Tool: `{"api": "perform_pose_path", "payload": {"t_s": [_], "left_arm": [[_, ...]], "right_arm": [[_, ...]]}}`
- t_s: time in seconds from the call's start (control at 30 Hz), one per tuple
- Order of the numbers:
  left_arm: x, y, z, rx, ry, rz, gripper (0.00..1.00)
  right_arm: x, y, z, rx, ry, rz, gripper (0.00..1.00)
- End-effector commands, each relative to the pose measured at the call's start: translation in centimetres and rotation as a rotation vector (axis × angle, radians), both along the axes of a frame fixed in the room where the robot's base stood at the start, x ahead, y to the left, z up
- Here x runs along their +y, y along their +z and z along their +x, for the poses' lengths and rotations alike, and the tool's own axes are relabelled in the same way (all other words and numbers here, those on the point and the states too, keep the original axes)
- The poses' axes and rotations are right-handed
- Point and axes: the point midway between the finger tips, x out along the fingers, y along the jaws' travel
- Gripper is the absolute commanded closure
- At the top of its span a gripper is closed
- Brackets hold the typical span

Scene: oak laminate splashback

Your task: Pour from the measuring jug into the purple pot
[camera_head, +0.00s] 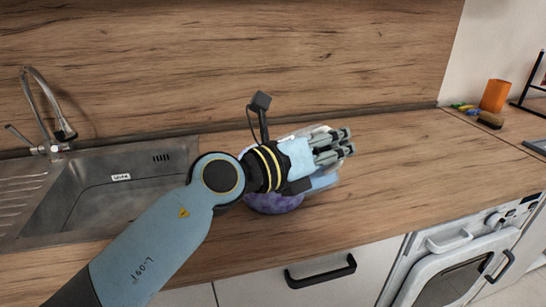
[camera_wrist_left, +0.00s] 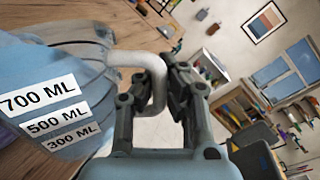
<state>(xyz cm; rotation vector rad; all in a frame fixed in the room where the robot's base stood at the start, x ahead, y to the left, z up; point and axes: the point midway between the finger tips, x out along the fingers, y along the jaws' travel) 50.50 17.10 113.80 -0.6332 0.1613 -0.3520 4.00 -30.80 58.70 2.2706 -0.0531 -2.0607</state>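The purple pot (camera_head: 274,204) stands on the worktop in the head view, largely covered by my left wrist and gripper. The measuring jug (camera_wrist_left: 50,80) is at the left of the wrist view, with labels for 700, 500 and 300 ML. Its pale handle (camera_wrist_left: 157,75) passes between the fingers of my left gripper (camera_wrist_left: 157,88), which is closed around it. In the head view my left gripper (camera_head: 335,148) hides most of the jug; a light-blue part (camera_head: 325,182) shows below the fingers. Jug tilt and any flow are unclear. My right gripper is out of view.
A steel sink (camera_head: 120,185) with a tap (camera_head: 50,110) is at the left. An orange cup (camera_head: 495,96) and small items stand at the back right. The worktop (camera_head: 420,165) right of the gripper is clear. A wooden splashback (camera_head: 230,50) rises behind.

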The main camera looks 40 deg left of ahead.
Motion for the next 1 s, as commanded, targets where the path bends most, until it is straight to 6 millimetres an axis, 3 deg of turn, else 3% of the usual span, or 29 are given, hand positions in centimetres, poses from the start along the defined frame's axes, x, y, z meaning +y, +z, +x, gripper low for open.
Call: {"api": "perform_pose_path", "payload": {"t_s": [1.0], "left_arm": [[0.6,1.4,0.3,0.029,0.001,-0.07,1.0]], "right_arm": [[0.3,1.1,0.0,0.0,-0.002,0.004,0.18]]}}
